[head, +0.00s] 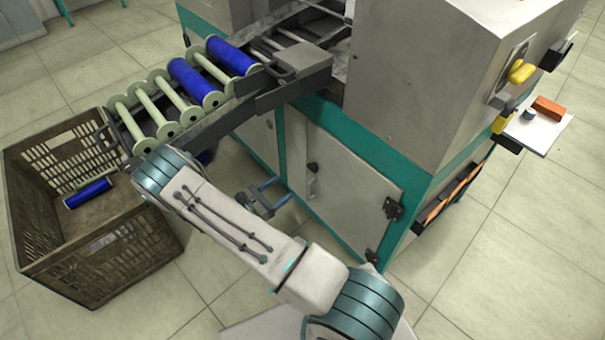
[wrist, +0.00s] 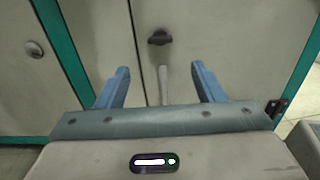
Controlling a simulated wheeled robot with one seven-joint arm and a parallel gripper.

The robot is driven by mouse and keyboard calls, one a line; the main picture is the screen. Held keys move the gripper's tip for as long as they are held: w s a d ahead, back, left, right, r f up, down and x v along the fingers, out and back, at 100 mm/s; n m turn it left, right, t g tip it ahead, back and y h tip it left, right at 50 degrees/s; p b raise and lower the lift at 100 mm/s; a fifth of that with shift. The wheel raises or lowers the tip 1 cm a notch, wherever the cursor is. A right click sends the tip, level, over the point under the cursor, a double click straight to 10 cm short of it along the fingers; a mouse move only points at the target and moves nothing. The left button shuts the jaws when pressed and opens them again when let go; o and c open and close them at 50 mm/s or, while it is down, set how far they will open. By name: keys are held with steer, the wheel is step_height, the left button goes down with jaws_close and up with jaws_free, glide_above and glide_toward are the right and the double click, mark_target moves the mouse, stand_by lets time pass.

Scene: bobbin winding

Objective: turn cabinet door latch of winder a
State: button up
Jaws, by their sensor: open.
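The cabinet door (head: 345,185) of the winder is a pale grey panel in a teal frame, and it looks shut. Its dark latch knob (head: 312,167) sits near the door's left edge. In the wrist view the latch knob (wrist: 159,38) is ahead, beyond the fingertips and about midway between them. A pale upright bar (wrist: 163,85) shows just below the knob, between the fingers. My gripper (head: 283,190) has blue fingers spread apart, with nothing held, in front of the door. The fingers also show in the wrist view (wrist: 160,68). They appear clear of the knob.
Another door (wrist: 40,75) with a round latch is to the left. Dark hinges (head: 393,209) are on the door's right side. A brown crate (head: 125,250) with a blue bobbin stands left, below a rack (head: 240,103) of bobbins. The tiled floor in front right is clear.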

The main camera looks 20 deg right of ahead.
mark_target(313, 168)
steer(key=b+x, duration=0.2)
steer(key=x, duration=0.9)
steer(key=shift+d, duration=0.1)
steer(key=c, duration=1)
